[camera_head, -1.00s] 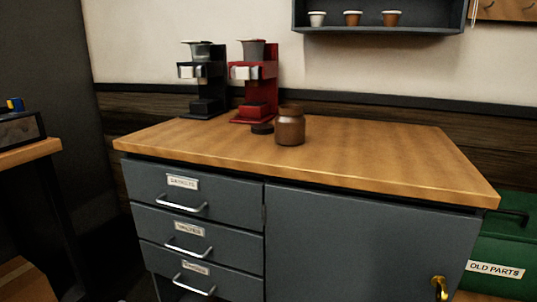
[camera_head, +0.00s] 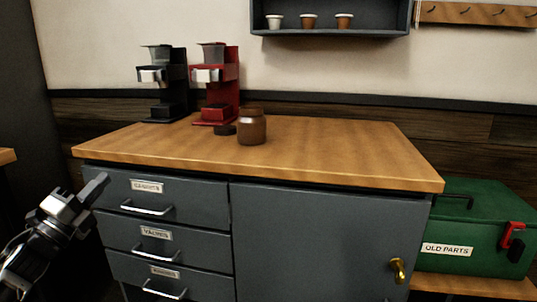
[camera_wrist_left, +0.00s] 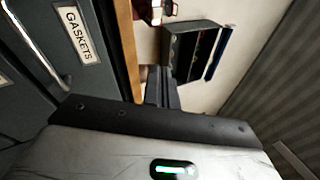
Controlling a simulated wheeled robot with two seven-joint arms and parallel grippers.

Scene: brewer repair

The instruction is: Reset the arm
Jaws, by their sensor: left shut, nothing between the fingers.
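My left gripper (camera_head: 93,188) is in the lower left of the head view, shut and empty. It is in front of the left side of the cabinet, near the top drawer labelled "GASKETS" (camera_head: 148,199), and I cannot tell whether it touches the cabinet. In the left wrist view the fingers (camera_wrist_left: 160,88) are together, and the "GASKETS" label (camera_wrist_left: 78,35) with its drawer handle shows at the upper left. All drawers and the cabinet door (camera_head: 310,245) are closed. My right gripper is not in view.
A green "OLD PARTS" box (camera_head: 470,225) is at right. A shelf (camera_head: 330,20) with cups hangs above.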

